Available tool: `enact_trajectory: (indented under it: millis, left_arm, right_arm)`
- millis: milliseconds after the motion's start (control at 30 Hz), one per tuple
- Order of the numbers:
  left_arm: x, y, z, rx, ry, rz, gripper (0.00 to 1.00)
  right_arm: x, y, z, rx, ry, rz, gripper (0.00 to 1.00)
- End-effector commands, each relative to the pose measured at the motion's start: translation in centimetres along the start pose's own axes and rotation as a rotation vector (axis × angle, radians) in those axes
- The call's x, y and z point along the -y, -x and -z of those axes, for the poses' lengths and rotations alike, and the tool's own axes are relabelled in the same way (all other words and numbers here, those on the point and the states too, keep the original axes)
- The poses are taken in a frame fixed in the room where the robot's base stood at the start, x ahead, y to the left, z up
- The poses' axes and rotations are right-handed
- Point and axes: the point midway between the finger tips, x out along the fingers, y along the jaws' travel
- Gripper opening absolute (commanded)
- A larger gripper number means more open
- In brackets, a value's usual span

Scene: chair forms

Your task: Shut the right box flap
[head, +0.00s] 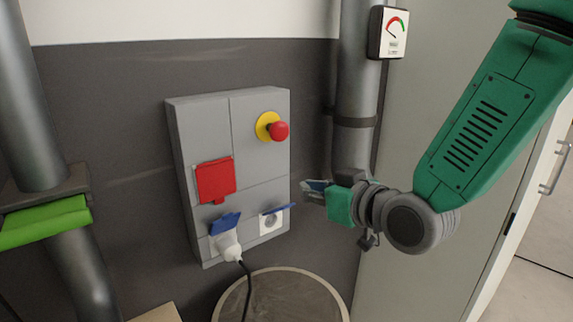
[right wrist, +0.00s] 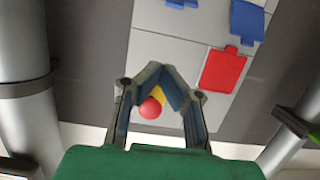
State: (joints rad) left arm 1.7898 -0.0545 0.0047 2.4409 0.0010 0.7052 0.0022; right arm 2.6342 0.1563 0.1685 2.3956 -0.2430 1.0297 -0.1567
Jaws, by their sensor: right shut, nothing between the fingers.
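The grey wall box (head: 205,130) carries two blue flaps low on its front. The right flap (head: 277,209) is open and sticks out above a white socket (head: 271,222). The left flap (head: 225,222) is raised above a white plug (head: 228,244) in its socket. My right gripper (head: 308,188) is shut and empty, just right of the box and a little above the right flap, apparently apart from it. In the right wrist view, the right flap (right wrist: 182,3) is cut off by the top edge, beyond my shut fingertips. My left gripper is out of view.
A red cover (head: 215,181) and a red button (head: 279,131) on a yellow base are on the box. A black cable hangs from the plug. A pipe (head: 355,100) with a gauge (head: 389,32) stands right of the box. A round-topped object (head: 285,292) is below.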

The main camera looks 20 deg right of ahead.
Motion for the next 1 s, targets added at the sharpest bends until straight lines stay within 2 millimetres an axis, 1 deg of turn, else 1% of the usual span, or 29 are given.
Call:
enact_trajectory:
  millis: [33, 100, 200, 300, 367, 467, 700, 833, 900, 1000]
  left_arm:
    - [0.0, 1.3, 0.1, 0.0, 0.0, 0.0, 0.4]
    - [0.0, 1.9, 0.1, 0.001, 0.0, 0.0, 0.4]
    - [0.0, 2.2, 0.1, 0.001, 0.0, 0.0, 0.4]
    - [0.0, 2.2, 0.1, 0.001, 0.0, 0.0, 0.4]
    - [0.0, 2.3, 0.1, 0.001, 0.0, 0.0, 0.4]
    - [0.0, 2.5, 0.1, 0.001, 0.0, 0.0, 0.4]
    - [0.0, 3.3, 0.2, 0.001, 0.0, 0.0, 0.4]
    - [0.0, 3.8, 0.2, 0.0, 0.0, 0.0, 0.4]
    - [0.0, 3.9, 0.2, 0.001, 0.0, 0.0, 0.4]
    - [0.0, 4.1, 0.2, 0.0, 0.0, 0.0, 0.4]
  right_arm:
    - [0.1, 0.7, 0.6, 0.019, 0.0, 0.0, 0.0]
    - [0.1, 1.2, 0.6, 0.037, -0.001, 0.0, 0.0]
    - [0.2, 1.6, 0.4, 0.051, -0.001, 0.0, 0.0]
    - [0.2, 1.3, 0.2, 0.057, -0.001, 0.0, 0.0]
    - [0.2, 0.7, 0.1, 0.057, -0.001, 0.001, 0.0]
    - [0.2, -0.8, 0.0, 0.058, -0.001, 0.002, 0.0]
    - [0.2, -6.0, -0.2, 0.057, -0.002, 0.001, 0.0]
    - [0.3, -8.5, -0.3, 0.056, -0.001, 0.002, 0.0]
    - [0.3, -7.9, -1.6, 0.061, -0.004, 0.001, 0.0]
    - [0.3, -7.3, -2.8, 0.058, -0.003, 0.001, 0.0]
